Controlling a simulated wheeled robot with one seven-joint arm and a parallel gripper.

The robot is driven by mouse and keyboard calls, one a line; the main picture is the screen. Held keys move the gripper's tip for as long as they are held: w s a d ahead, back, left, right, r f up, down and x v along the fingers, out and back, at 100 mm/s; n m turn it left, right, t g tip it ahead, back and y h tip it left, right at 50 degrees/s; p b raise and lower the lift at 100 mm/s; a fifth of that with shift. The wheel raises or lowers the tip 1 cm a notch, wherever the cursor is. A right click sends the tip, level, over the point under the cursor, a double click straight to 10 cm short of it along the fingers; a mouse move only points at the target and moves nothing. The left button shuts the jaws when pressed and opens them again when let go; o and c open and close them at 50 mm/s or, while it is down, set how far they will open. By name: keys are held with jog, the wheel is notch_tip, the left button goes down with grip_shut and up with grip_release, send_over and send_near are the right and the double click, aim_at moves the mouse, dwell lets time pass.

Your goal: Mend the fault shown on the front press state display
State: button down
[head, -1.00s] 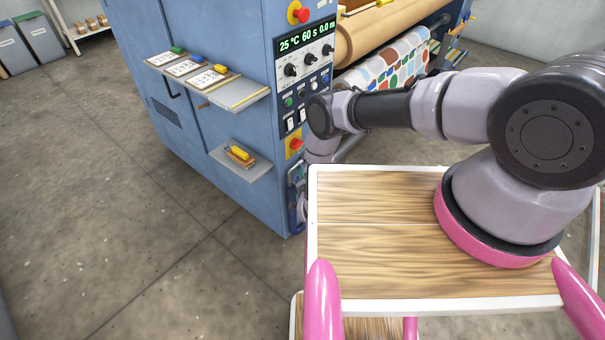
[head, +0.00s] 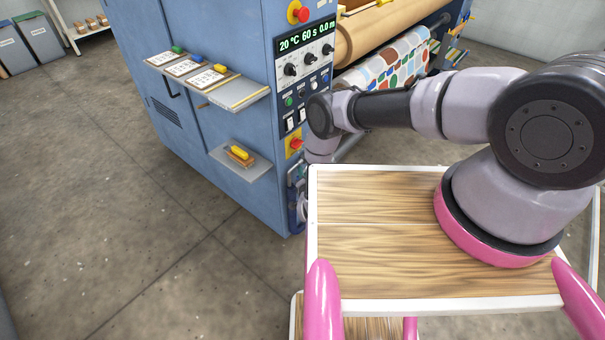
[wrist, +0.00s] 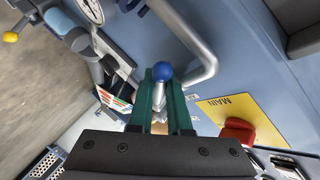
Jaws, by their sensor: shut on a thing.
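The display (head: 306,37) on the blue press's front reads 20 °C, 60 s, 0.0 m in green. In the wrist view, the green fingers of my gripper (wrist: 161,95) are shut on a short silver lever with a blue ball knob (wrist: 162,71). A bent silver pipe (wrist: 190,40) runs right beside it. A red switch handle (wrist: 238,130) sits on a yellow plate marked MAIN. A round gauge (wrist: 90,11) is at the upper left. In the head view my gripper is hidden, low at the press's front corner.
Control knobs (head: 290,69) and a red stop button (head: 298,12) are on the press's panel. Side shelves (head: 240,92) hold cards and coloured blocks. Patterned cloth (head: 385,65) runs over the rollers. A yellow ball handle (wrist: 10,37) is at the wrist view's left. The floor at left is clear.

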dwell(0.4)
jog(key=shift+r+m+g+y, duration=0.3)
jog(key=shift+r+m+g, duration=0.6)
jog(key=shift+g, duration=0.3)
jog(key=shift+s+a+r+m+g, duration=0.2)
jog(key=shift+r+m+g, duration=0.1)
jog(key=shift+g, duration=0.2)
jog(key=c, duration=0.9)
grip_release()
jog(key=shift+o, duration=0.2)
jog(key=v, duration=1)
jog(key=shift+s+d+r, duration=0.15)
jog(key=shift+s+d, duration=0.15)
